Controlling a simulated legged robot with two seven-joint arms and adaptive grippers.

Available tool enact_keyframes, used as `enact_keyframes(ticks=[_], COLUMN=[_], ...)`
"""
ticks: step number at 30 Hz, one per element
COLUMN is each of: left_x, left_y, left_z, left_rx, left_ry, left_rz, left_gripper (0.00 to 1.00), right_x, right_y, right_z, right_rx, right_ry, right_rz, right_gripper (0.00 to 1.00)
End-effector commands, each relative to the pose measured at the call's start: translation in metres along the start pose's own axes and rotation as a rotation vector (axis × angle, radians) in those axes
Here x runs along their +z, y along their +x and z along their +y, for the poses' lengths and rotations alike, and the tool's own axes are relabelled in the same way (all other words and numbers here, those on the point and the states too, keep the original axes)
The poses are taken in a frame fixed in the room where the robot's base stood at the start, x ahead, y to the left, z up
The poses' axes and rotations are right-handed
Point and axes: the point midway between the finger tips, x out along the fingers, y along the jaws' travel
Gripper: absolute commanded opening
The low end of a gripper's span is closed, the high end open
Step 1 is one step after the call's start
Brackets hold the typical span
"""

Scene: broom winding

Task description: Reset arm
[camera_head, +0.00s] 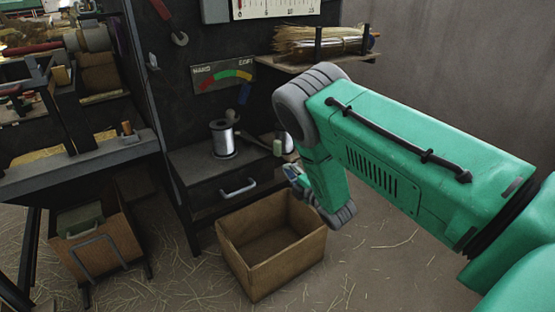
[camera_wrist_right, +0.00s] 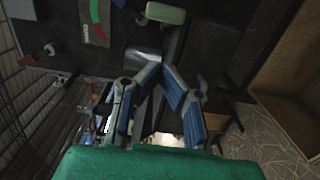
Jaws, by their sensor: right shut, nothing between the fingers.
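My right arm (camera_head: 410,150) is green with grey joints and reaches in from the right in the head view. Its forearm bends down, and the right gripper (camera_head: 293,174) is partly hidden behind it, in front of the cabinet and above the cardboard box. In the right wrist view the blue-padded fingers of the gripper (camera_wrist_right: 160,68) come together at their tips with nothing held. My left gripper is not in view.
A metal spool (camera_head: 223,139) stands on the dark cabinet top, which has a drawer handle (camera_head: 238,188). An open, empty-looking box (camera_head: 270,275) stands on the straw-strewn floor. Straw bundles (camera_head: 318,41) lie on a shelf (camera_head: 310,66). A cluttered bench (camera_head: 85,165) is at left.

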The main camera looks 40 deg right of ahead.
Motion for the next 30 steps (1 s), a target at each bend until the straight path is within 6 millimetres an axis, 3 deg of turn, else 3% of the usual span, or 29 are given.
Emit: enact_keyframes(ticks=[7, 23, 26, 29, 30], left_x=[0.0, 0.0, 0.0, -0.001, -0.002], left_y=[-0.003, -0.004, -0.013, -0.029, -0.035], left_z=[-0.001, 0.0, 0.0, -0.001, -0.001], left_rx=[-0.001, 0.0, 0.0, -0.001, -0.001], left_ry=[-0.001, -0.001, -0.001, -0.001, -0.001], left_rz=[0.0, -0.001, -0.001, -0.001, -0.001], left_gripper=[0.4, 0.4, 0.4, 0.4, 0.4], right_x=[-0.009, -0.004, -0.012, -0.029, -0.039], right_y=[-0.01, -0.013, -0.031, -0.073, -0.097], right_z=[0.006, -0.001, -0.016, -0.044, -0.057], right_rx=[0.003, -0.019, -0.126, -0.325, -0.419], right_ry=[-0.011, 0.019, 0.135, 0.356, 0.46], right_rz=[0.004, -0.003, -0.044, -0.142, -0.197], right_gripper=[0.0, 0.0, 0.0, 0.0, 0.0])
